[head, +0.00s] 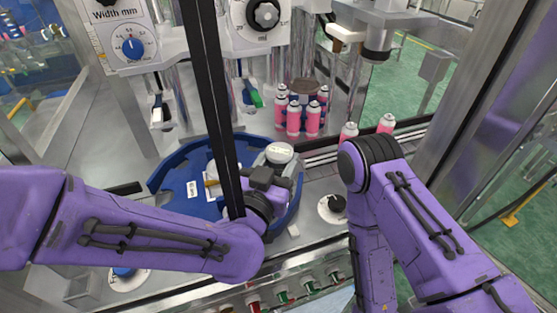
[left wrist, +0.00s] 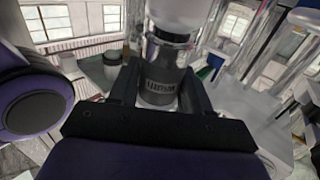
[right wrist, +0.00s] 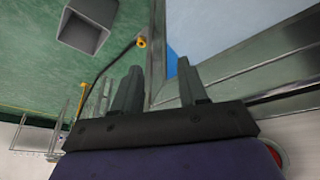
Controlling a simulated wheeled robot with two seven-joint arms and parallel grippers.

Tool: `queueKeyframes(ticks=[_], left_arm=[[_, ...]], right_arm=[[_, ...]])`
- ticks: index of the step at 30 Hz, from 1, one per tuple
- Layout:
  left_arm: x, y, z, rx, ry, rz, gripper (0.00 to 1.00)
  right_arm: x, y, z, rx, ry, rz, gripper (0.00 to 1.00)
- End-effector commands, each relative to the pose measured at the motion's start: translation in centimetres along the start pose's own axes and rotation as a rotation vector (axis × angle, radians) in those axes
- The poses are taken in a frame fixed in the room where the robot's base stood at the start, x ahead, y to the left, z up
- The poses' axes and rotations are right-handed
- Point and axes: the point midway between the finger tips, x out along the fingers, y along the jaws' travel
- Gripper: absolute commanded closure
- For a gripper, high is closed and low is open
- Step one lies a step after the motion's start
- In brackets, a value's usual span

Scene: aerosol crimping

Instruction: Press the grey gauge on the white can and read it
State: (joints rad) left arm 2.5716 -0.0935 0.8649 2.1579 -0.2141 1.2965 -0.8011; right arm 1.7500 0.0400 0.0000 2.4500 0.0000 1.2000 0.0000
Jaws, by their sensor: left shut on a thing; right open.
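In the left wrist view, my left gripper (left wrist: 158,98) is shut on a grey metal cylinder with a dark lettered label, the grey gauge (left wrist: 162,68). A white round part (left wrist: 172,18) shows at the top of that view, close against the gauge; whether they touch is unclear. In the head view, my left gripper (head: 268,180) is over the blue tray (head: 168,172), beside a white round-topped thing (head: 279,152), perhaps the white can. The gauge's reading cannot be made out. My right gripper (right wrist: 158,70) is open and empty in the right wrist view.
Several pink cans (head: 293,118) stand behind the tray to the right. Machine columns and a dial marked Width mm (head: 133,46) rise at the back left. A black upright bar crosses before my left gripper. Coloured buttons (head: 282,297) line the front edge.

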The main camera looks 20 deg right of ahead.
Motion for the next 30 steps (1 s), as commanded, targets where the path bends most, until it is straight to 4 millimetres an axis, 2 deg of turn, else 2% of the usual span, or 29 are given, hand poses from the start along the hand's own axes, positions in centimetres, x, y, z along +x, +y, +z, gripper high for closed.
queueKeyframes(ticks=[22,30], left_arm=[[0.0,0.0,0.8,0.000,0.000,0.000,0.88],[0.0,0.0,-0.8,0.001,0.000,0.000,0.88]], right_arm=[[0.6,-0.1,0.3,0.000,0.000,0.000,0.57],[-0.6,0.1,-0.3,0.000,0.000,0.000,0.57]])
